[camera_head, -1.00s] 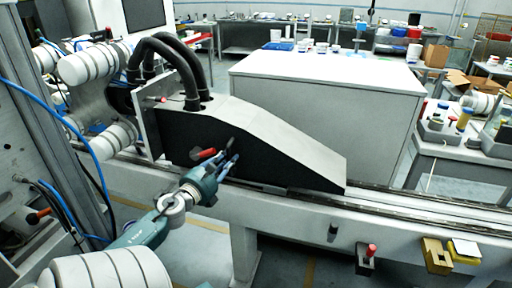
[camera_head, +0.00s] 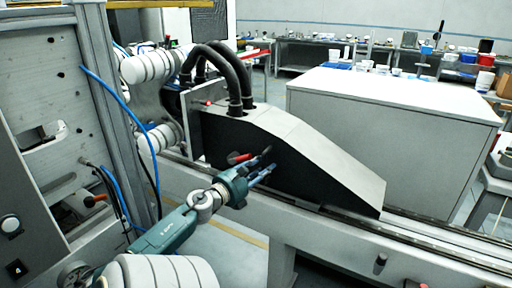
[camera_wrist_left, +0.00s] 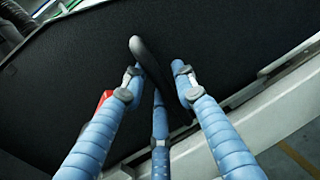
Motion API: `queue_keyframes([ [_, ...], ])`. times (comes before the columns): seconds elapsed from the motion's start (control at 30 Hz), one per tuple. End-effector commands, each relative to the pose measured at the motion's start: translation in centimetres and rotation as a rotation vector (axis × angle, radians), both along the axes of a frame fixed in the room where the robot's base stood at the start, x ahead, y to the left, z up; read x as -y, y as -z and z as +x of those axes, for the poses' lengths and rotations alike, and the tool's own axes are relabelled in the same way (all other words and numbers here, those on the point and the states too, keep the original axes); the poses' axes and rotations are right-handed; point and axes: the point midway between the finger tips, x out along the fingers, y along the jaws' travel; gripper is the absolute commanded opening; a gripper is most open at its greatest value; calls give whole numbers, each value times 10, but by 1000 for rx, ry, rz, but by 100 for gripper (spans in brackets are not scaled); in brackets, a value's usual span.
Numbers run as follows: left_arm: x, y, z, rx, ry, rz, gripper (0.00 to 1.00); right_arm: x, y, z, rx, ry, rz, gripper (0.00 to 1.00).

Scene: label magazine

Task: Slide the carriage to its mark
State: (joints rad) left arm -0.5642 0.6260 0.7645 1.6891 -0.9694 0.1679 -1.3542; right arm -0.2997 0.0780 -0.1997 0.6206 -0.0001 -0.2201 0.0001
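The carriage (camera_head: 300,150) is a wedge-shaped block with a grey sloping top and a black side, sitting on the rail (camera_head: 420,226). A red-tipped lever (camera_head: 238,157) and a black handle (camera_head: 267,150) stick out from its side. My left gripper (camera_head: 268,166) is at the black handle, in front of the black side. In the left wrist view its three blue fingers (camera_wrist_left: 157,78) are spread around the black handle (camera_wrist_left: 143,58), with gaps visible; contact is unclear. The red lever (camera_wrist_left: 105,97) is partly hidden behind the left finger. I cannot make out the mark. My right gripper is out of view.
Black hoses (camera_head: 232,75) rise from the carriage top. A large white cabinet (camera_head: 390,130) stands behind the rail. A small dark knob (camera_head: 381,261) is on the rail's front face. A grey machine panel (camera_head: 55,110) stands at left. The rail right of the carriage looks clear.

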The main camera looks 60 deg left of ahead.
Motion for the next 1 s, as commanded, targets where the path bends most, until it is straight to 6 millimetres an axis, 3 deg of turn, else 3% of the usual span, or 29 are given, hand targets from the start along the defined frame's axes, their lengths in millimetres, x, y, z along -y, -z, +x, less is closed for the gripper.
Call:
queue_keyframes([
  [0.3,-1,2,-1,-2,-4,0,36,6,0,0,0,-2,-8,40],
  [1.0,-6,3,-10,-4,-22,-1,36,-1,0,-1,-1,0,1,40],
])
